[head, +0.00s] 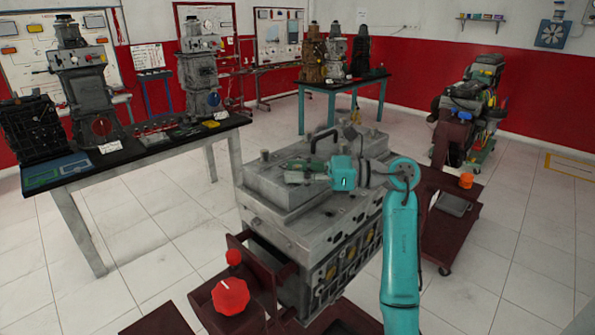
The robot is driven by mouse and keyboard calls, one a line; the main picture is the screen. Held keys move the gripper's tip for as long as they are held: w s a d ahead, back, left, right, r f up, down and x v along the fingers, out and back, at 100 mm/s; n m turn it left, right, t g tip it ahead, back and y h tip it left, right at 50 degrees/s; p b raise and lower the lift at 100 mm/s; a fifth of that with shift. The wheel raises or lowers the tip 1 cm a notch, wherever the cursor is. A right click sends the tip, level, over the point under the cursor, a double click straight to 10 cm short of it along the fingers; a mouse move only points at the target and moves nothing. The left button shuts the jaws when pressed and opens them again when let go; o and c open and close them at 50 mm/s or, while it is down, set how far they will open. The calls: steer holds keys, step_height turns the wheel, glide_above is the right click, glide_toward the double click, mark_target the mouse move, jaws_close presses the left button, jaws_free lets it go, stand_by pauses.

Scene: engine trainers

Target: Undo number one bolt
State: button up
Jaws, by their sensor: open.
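A grey engine block (262,219) stands in the middle of the head view, with a grey plate (268,185) on top. A small upright bolt-like stud (265,155) shows near the plate's left back edge. Another small peg (346,128) stands further back. I cannot tell which is the number one bolt; no numbers are readable. My gripper (290,173) reaches left from my teal wrist, low over the plate. It is open. I see nothing held, and cannot tell whether it touches anything. It hides part of the plate.
A red knob (231,296) sits at the block's front left. A dark red cart (452,235) stands right. A table (75,176) with engine parts stands left. Tiled floor between is clear.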

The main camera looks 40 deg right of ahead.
steer(key=v, duration=1.2)
steer(key=shift+w, duration=0.1)
